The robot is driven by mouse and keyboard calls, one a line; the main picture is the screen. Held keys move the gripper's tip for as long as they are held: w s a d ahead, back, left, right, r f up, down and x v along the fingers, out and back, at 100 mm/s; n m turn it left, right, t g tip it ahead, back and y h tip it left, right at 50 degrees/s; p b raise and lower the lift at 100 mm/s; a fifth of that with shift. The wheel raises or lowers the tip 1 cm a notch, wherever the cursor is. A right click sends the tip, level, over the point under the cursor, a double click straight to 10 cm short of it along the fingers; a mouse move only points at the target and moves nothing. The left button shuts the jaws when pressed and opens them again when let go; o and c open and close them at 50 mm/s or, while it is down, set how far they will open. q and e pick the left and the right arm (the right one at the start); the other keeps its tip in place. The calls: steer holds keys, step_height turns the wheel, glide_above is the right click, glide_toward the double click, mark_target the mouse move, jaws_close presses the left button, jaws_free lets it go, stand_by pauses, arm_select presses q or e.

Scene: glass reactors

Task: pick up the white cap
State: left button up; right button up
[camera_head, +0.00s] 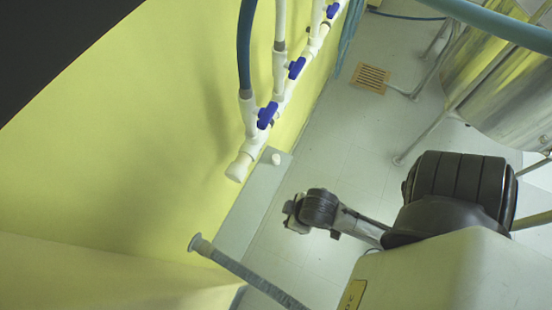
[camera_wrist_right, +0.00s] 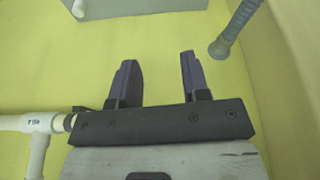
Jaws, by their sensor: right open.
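The white cap (camera_head: 276,158) is a small pale cylinder at the far end of a narrow grey ledge (camera_head: 250,205) along the yellow wall. In the right wrist view a small white piece, likely the cap (camera_wrist_right: 79,9), shows at the top left beside the ledge (camera_wrist_right: 145,7). My right gripper (camera_head: 289,211) is right of the ledge in the head view, nearer than the cap and apart from it. In the right wrist view its two dark fingers (camera_wrist_right: 157,62) are spread with nothing between them. My left gripper is not in view.
White pipes with blue valves (camera_head: 267,115) run along the wall, and a pipe end (camera_head: 238,167) hangs near the cap. A grey ribbed hose (camera_head: 250,274) lies at the ledge's near end. A metal vessel (camera_head: 500,90) stands at right. Tiled floor (camera_head: 350,165) is clear between.

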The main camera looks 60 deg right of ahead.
steer(key=shift+o, duration=0.4)
steer(key=o, duration=0.5)
steer(key=shift+d, duration=0.15)
